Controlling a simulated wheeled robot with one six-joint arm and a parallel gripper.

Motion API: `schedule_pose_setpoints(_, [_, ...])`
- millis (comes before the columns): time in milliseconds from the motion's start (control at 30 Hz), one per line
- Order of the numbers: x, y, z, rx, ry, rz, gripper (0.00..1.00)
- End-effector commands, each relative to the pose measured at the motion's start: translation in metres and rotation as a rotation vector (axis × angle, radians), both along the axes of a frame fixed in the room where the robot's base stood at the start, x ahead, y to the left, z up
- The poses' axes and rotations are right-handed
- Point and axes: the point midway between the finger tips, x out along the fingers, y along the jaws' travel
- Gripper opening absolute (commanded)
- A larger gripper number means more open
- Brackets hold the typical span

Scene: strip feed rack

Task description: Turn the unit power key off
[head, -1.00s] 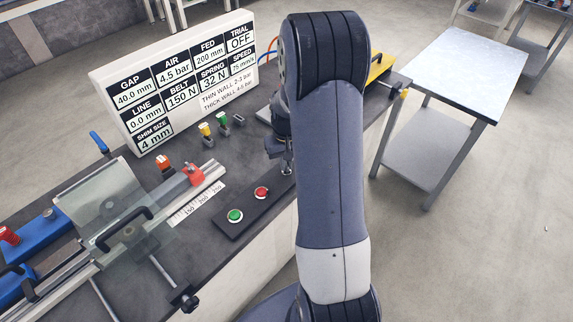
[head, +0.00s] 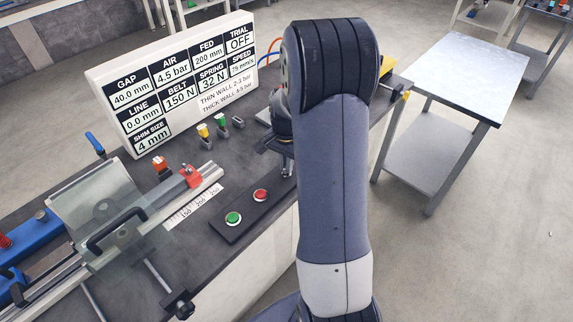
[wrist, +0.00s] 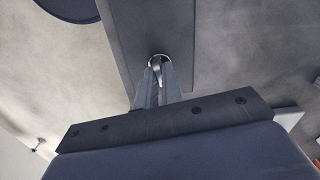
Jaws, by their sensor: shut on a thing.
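The power key (wrist: 157,64) is a small metal piece in a round silver collar on the dark button panel, seen in the wrist view. My gripper (wrist: 156,80) is shut on it, with its two narrow fingertips reaching the collar. In the head view my gripper (head: 287,168) points down at the right end of the button panel (head: 240,222). My arm and fingers hide the key there, so its angle cannot be read in that view.
A green button (head: 233,218) and a red button (head: 260,195) sit on the panel, left of my gripper. Yellow and green switches stand behind. The display board (head: 175,85) reads TRIAL OFF. A clear guard (head: 100,210) covers the rail at left. A side table (head: 455,75) stands right.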

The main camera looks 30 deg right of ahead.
Motion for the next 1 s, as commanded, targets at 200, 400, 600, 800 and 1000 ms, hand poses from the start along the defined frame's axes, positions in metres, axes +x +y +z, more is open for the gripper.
schedule_pose_setpoints(200, [0.0004, -0.0001, 0.0003, 0.000, -0.001, -0.113, 0.00])
schedule_pose_setpoints(400, [0.0005, -0.0001, 0.0005, 0.000, -0.001, -0.169, 0.00])
schedule_pose_setpoints(600, [0.0005, -0.0001, 0.0007, 0.000, -0.002, -0.189, 0.00])
schedule_pose_setpoints(800, [0.0005, -0.0001, 0.0008, 0.000, -0.002, -0.189, 0.00])
schedule_pose_setpoints(1000, [0.0005, -0.0001, 0.0007, 0.000, -0.002, -0.189, 0.14])
